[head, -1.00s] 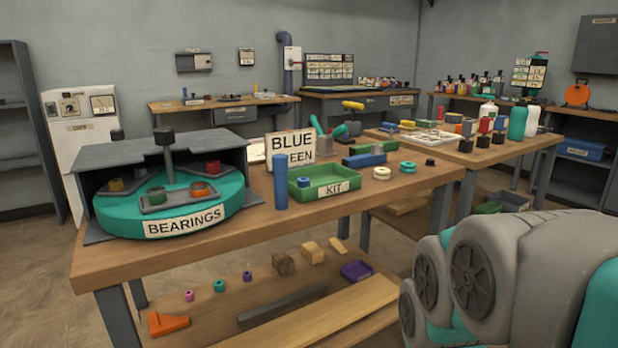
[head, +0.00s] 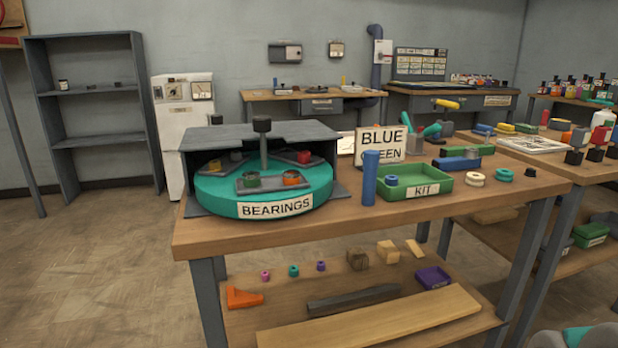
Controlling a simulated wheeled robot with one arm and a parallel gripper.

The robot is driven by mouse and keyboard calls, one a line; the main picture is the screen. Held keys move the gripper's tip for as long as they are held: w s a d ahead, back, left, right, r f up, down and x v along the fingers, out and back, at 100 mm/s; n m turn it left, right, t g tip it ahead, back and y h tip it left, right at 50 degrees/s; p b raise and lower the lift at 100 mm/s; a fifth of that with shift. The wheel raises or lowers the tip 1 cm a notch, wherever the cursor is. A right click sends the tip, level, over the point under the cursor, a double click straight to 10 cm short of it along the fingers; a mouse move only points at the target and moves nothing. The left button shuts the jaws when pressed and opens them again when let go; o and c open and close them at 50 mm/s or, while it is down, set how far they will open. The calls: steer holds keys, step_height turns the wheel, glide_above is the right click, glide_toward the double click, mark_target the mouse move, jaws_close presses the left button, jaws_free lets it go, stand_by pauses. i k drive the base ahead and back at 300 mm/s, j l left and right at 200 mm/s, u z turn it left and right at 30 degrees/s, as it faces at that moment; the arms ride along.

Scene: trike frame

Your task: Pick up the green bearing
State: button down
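The green bearing (head: 251,180) looks like a small dark-green ring. It sits at the left end of a grey tray at the front of the teal turntable (head: 223,203) labelled BEARINGS. An orange ring (head: 291,177) sits at the right end of the same tray. Trays farther back hold a yellow piece (head: 214,165) and a red piece (head: 303,157), partly shaded by the grey cover (head: 225,140). My gripper is not in view.
A dark-topped post (head: 263,145) rises from the turntable's middle. On the workbench (head: 330,222), a blue cylinder (head: 370,178), a sign (head: 381,145) and a green KIT tray (head: 421,191) stand to the right. Floor at left is clear.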

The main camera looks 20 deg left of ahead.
mark_target(250, 179)
steer(key=u, duration=1.3)
